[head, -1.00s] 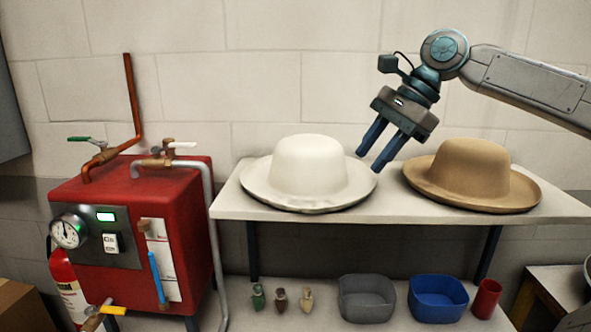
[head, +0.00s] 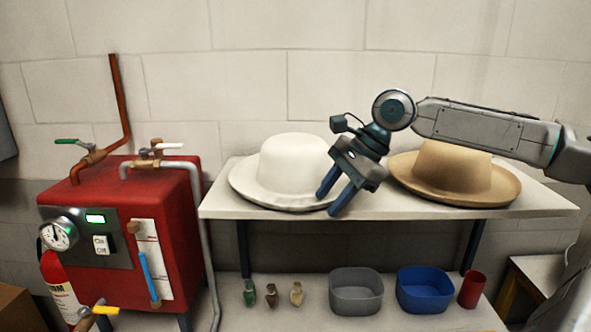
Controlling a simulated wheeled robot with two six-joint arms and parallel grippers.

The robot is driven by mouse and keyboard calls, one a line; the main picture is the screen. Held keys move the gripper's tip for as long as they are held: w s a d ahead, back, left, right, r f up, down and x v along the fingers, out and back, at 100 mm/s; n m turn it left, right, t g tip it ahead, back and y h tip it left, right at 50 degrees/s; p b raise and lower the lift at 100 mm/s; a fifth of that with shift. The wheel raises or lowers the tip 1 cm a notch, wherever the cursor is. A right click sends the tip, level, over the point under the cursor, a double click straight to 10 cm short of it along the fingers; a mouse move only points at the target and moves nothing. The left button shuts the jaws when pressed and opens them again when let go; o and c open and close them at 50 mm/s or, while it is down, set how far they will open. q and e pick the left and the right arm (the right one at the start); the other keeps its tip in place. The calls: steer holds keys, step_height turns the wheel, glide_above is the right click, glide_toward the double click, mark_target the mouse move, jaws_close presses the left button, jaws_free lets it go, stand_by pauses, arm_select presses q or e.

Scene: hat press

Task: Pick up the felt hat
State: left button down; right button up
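A white felt hat (head: 290,165) sits brim down on the left part of a pale shelf (head: 390,207). A tan hat (head: 440,170) sits on the shelf's right part, partly hidden by my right arm. My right gripper (head: 330,202) points down and left at the right edge of the white hat's brim. Its two blue fingers are apart, with nothing seen held. The fingers cover part of the brim; I cannot tell whether they touch it. My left gripper is not in view.
A red boiler (head: 175,225) with pipes, valves and a gauge stands left of the shelf. Below are several small bottles, a grey bin (head: 356,292), a blue bin (head: 424,290) and a red cup (head: 472,290). The wall behind is bare.

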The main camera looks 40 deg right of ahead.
steer(key=shift+c, duration=0.5)
jaws_close()
steer(key=shift+r, duration=0.15)
